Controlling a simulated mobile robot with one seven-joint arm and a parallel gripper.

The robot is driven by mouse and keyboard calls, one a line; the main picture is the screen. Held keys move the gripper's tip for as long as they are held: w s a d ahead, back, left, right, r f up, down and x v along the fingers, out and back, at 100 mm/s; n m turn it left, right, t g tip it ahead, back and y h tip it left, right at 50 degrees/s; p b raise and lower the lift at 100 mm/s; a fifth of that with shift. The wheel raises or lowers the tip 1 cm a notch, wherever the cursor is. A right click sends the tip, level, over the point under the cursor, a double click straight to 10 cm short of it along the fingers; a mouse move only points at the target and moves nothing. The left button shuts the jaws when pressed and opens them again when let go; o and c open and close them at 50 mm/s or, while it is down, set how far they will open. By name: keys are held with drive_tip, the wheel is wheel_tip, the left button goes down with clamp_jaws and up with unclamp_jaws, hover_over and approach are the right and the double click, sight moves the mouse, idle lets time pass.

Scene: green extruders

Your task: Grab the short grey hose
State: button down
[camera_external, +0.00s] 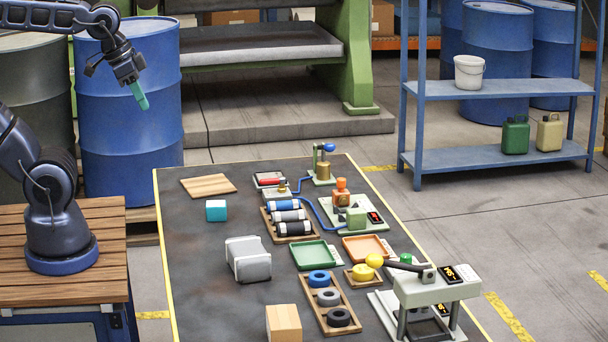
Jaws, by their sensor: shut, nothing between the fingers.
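A short grey cylinder (288,216), which looks like the short grey hose, lies in a wooden tray (266,223) between a blue cylinder (284,205) and a black one (294,229). A grey ring (328,298) lies in another wooden tray, between a blue ring (319,279) and a black ring (339,317). My gripper (139,97), with teal fingers, is shut and empty. It hangs in the air at the upper left, in front of a blue barrel in the picture and well apart from the trays.
The dark table (205,270) also bears a wooden board (208,185), a teal cube (216,211), a grey-white block (248,259) and a wooden box (284,323). Green (313,254) and orange trays (366,248) and small devices stand right. The table's left side is mostly clear.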

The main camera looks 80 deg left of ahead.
unclamp_jaws()
drive_tip(key=w+a+f+n+g+h, duration=0.1)
drive_tip(key=w+a+f+n, duration=0.15)
drive_tip(key=w, duration=0.45)
drive_tip(key=w+a+f+n+g, duration=0.1)
drive_tip(key=w+a+n, duration=0.15)
drive_tip(key=w, duration=0.55)
drive_tip(key=w+a+f+n+g+h, duration=0.1)
drive_tip(key=w+a+f+n, duration=0.1)
drive_tip(key=w+n, duration=0.35)
drive_tip(key=w+a+f+n+g+h, duration=0.1)
drive_tip(key=w+a+f+n, duration=0.2)
drive_tip(key=w+a+f, duration=0.55)
drive_tip(key=n+h, duration=0.2)
drive_tip(key=n, duration=0.3)
approach(289, 217)
drive_tip(key=f, duration=0.2)
drive_tip(key=shift+w+a+f+m+g, duration=0.15)
drive_tip(key=shift+a+f+m+g, duration=0.15)
drive_tip(key=shift+f, duration=0.1)
drive_tip(key=shift+y, duration=0.3)
drive_tip(key=shift+w+d+x, duration=0.15)
drive_tip(key=shift+x, duration=1.2)
drive_tip(key=shift+w+d+x, duration=0.1)
drive_tip(key=shift+d+x, duration=0.05)
drive_tip(key=shift+x, duration=1.2)
